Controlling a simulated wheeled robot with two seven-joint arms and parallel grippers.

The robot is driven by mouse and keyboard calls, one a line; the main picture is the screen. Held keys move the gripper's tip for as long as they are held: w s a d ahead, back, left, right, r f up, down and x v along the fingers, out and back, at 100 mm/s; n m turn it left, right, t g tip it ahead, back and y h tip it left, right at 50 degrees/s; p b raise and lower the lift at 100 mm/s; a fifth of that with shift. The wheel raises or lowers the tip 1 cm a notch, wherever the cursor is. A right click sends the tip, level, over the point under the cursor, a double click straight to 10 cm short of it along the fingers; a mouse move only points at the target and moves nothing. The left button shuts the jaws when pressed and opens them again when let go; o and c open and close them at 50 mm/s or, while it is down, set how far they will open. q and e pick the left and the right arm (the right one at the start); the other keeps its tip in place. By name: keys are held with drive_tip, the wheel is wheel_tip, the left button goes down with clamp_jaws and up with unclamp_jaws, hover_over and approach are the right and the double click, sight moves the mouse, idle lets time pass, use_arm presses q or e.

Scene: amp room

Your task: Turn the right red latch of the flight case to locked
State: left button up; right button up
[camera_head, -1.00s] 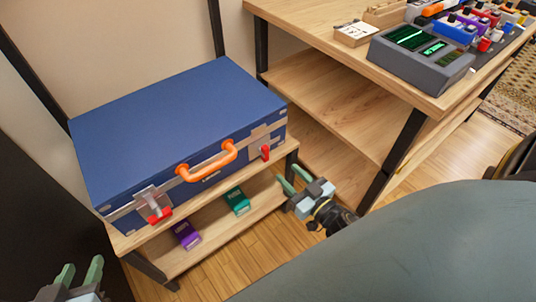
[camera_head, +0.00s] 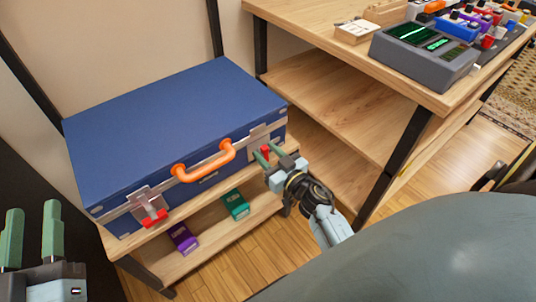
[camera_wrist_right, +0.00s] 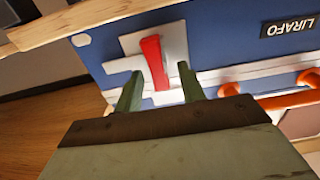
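The blue flight case (camera_head: 170,115) lies closed on a low wooden shelf, with an orange handle (camera_head: 205,166) on its front. Its right red latch (camera_head: 265,151) sits on a metal plate and is partly hidden by my right gripper in the head view. In the right wrist view the latch (camera_wrist_right: 154,62) points nearly upright, slightly tilted. My right gripper (camera_wrist_right: 160,85) is open, one finger on each side of the latch; contact is not clear. The left red latch (camera_head: 153,218) lies roughly level. My left gripper (camera_head: 33,220) is open and empty at the lower left.
A purple box (camera_head: 183,238) and a teal box (camera_head: 236,204) stand on the shelf board below the case. A wooden table (camera_head: 400,85) with a grey device (camera_head: 424,57) and several pedals stands to the right. Its dark leg (camera_head: 393,165) is right of my right arm.

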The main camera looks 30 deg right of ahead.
clamp_jaws()
